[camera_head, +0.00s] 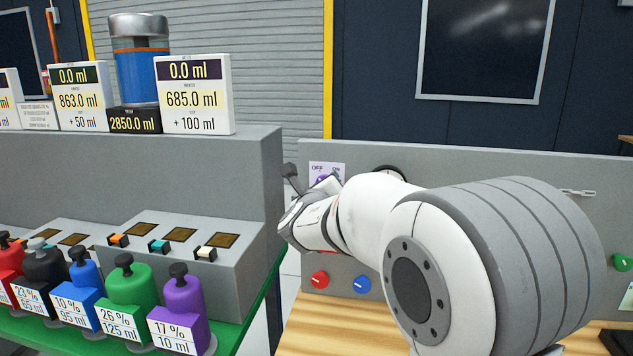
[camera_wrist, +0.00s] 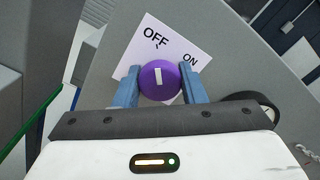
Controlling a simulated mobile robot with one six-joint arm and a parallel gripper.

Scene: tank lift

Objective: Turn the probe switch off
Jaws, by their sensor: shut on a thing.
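The probe switch is a round purple knob (camera_wrist: 160,80) with a white line on it, in front of a white label (camera_wrist: 178,47) reading OFF and ON. My gripper (camera_wrist: 160,74) is shut on the knob, with one blue finger on each side. In the head view the label (camera_head: 334,168) is on the grey panel, and my wrist hides most of the purple knob (camera_head: 322,179).
A red knob (camera_head: 320,280) and a blue knob (camera_head: 362,284) sit lower on the panel (camera_head: 470,168). A green bench with several coloured bottles, such as the purple one (camera_head: 183,306), stands at left. A dark round part (camera_wrist: 262,104) is right of my gripper.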

